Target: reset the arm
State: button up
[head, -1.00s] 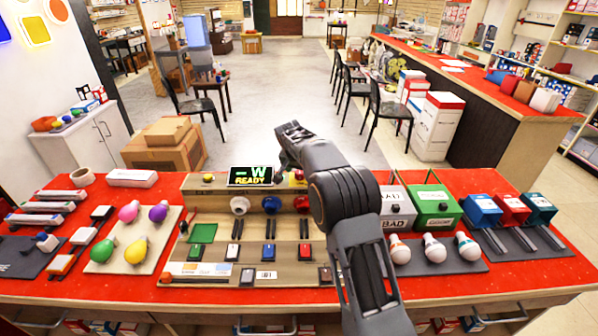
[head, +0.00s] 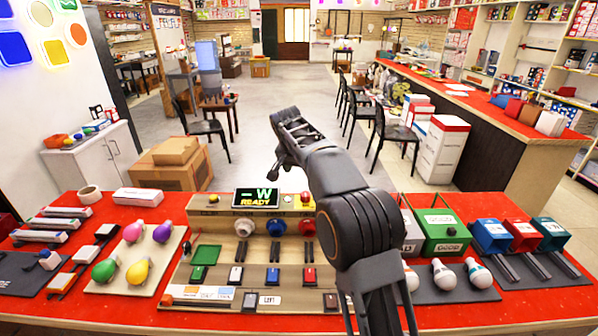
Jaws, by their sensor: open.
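My arm rises from the bottom edge, right of the middle in the head view, and bends up and to the left. My gripper (head: 281,146) is at its far end, raised above and beyond the back edge of the red table (head: 110,302). It is open, with nothing seen in it. It stands clear of the things on the table. My arm hides part of the table, including part of the wooden test panel (head: 180,275) and of the grey box beside it.
The panel has a display (head: 256,199) reading "-W READY". Coloured bulbs (head: 134,232) lie on a pad at left. A green box (head: 440,233) and blue, red and teal boxes stand at right. Cardboard boxes (head: 170,170) and chairs (head: 394,140) are on the floor beyond.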

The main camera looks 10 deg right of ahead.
jog(key=s+f+n+g, duration=0.1)
jog(key=s+f+n, duration=0.25)
jog(key=f, duration=0.25)
jog(key=s+d+f+n+y, duration=0.1)
jog(key=s, duration=1.4)
jog(key=s+d+f+n+y, duration=0.1)
jog(key=s+d+n, duration=0.1)
jog(key=s, duration=1.3)
jog(key=shift+s+t+y, duration=0.3)
jog(key=shift+t, duration=0.1)
jog(key=shift+n, duration=0.25)
